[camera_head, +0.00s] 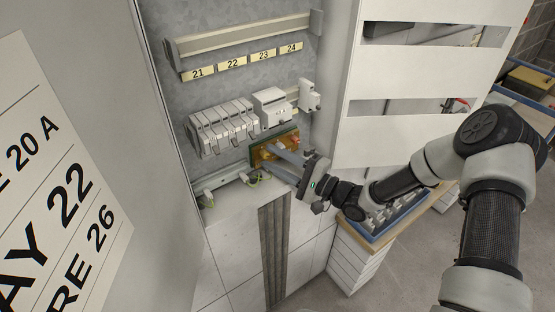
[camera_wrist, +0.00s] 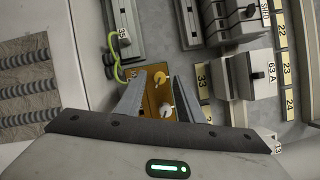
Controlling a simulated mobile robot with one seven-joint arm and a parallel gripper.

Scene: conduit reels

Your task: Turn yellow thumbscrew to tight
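The yellow thumbscrew (camera_wrist: 160,77) shows as a small round knob in the wrist view, on an orange-brown plate (camera_wrist: 154,97). A white knob (camera_wrist: 166,110) sits on the same plate. My gripper (camera_wrist: 162,82) is open, its two grey fingers on either side of the plate, with the yellow thumbscrew in the gap near the fingertips. I cannot tell whether either finger touches it. In the head view my gripper (camera_head: 278,160) reaches to the front of the plate (camera_head: 259,155) low in the cabinet. The thumbscrew cannot be made out clearly there.
A row of grey breakers (camera_head: 222,127) and a larger block (camera_head: 271,107) sit just above the plate. A lower rail (camera_head: 225,183) with green-yellow wire (camera_wrist: 117,62) lies beside it. The cabinet's white slotted panel (camera_head: 410,80) stands to the right.

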